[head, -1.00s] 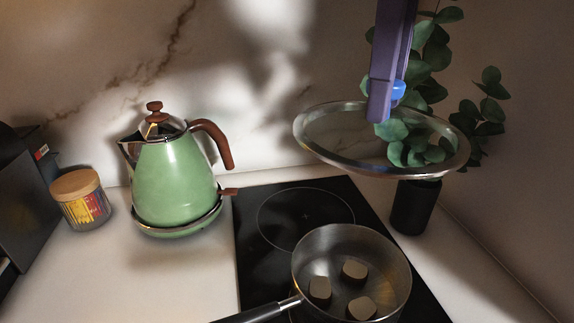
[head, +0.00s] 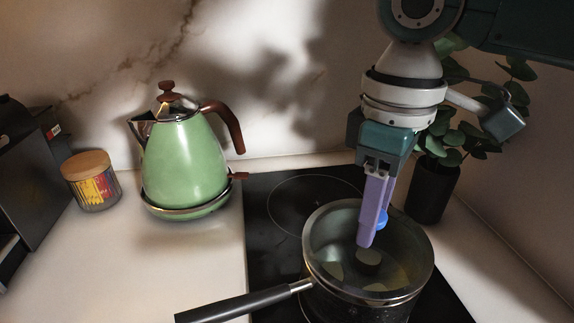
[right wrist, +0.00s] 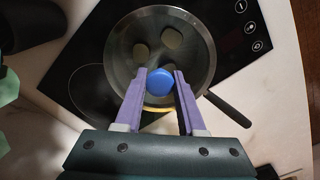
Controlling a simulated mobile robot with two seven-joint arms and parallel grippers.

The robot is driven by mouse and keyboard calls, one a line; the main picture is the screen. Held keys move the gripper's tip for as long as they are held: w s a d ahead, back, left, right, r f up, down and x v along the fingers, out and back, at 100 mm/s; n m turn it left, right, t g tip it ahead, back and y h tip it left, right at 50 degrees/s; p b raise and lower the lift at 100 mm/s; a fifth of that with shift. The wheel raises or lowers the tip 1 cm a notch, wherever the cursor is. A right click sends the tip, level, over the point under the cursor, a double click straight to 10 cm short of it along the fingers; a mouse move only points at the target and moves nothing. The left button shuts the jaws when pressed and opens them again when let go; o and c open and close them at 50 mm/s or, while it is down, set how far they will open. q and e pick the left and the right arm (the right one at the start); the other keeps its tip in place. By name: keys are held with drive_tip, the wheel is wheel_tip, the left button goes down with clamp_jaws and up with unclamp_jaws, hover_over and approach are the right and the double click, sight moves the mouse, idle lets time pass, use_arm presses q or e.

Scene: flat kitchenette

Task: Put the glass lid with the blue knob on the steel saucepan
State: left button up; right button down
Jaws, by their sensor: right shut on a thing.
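The glass lid (head: 328,236) lies level at the rim of the steel saucepan (head: 350,306), with its steel edge lined up over the pan's edge. I cannot tell whether it rests fully on the rim or hovers just above. My right gripper (head: 368,238) points down from above and is shut on the blue knob (head: 383,220). In the right wrist view the knob (right wrist: 159,81) sits between the two purple fingers. The lid's round outline there matches the pan's. Several blocky pieces show through the glass inside the pan. My left gripper is not in view.
The saucepan stands on the black hob (head: 262,250), its handle (head: 245,303) pointing left. A green kettle (head: 187,165) and a jar (head: 92,182) stand to the left. A plant in a black pot (head: 433,193) stands close behind on the right.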

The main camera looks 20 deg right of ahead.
drive_tip(key=shift+f, duration=0.55)
drive_tip(key=c, duration=0.5)
unclamp_jaws()
